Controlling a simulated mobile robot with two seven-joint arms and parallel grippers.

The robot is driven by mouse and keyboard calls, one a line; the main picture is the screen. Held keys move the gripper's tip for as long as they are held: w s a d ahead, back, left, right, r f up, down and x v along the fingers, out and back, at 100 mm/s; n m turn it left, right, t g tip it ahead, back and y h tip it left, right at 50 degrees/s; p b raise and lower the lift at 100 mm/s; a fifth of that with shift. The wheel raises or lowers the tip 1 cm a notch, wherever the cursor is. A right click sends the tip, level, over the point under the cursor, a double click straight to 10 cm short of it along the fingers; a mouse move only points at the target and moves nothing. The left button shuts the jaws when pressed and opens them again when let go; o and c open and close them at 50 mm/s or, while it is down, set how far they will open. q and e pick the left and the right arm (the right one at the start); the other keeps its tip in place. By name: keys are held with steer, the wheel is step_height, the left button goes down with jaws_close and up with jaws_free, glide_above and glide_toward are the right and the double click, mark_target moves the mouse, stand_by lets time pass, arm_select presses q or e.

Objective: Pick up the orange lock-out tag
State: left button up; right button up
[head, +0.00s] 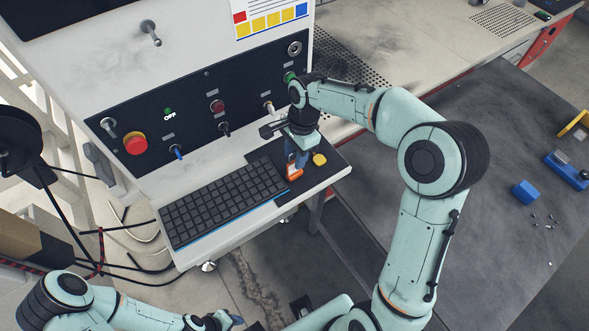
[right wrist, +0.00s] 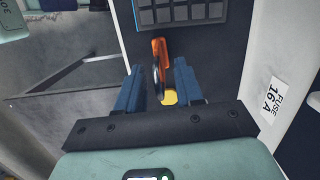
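The orange lock-out tag (head: 294,173) is on the dark pad at the right end of the keyboard shelf. In the right wrist view the orange tag (right wrist: 158,48) shows between and beyond my fingertips, with a gap on both sides. My right gripper (head: 298,160) is just over the tag, pointing down. Its two blue fingers (right wrist: 159,80) are open and hold nothing. The fingers hide part of the tag in the head view. My left gripper (head: 232,320) is low at the bottom edge, far from the tag, and too small to read.
A yellow piece (head: 319,159) lies close beside the tag. The black keyboard (head: 222,203) fills the shelf to the left. The panel (head: 205,108) with knobs and a red button (head: 136,144) rises behind. A blue block (head: 525,192) lies on the bench at right.

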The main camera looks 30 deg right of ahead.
mark_target(294, 162)
steer(key=f, duration=0.3)
steer(key=shift+a+f, duration=0.1)
steer(key=shift+a, duration=0.1)
jaws_close()
arm_select(q)
steer(key=shift+f, duration=0.1)
arm_select(e)
steer(key=shift+r, duration=0.2)
arm_select(q)
steer(key=w+r+p, duration=0.1)
steer(key=r, duration=0.1)
steer(key=w+r+p, duration=0.2)
arm_select(e)
step_height(294, 162, up, 20)
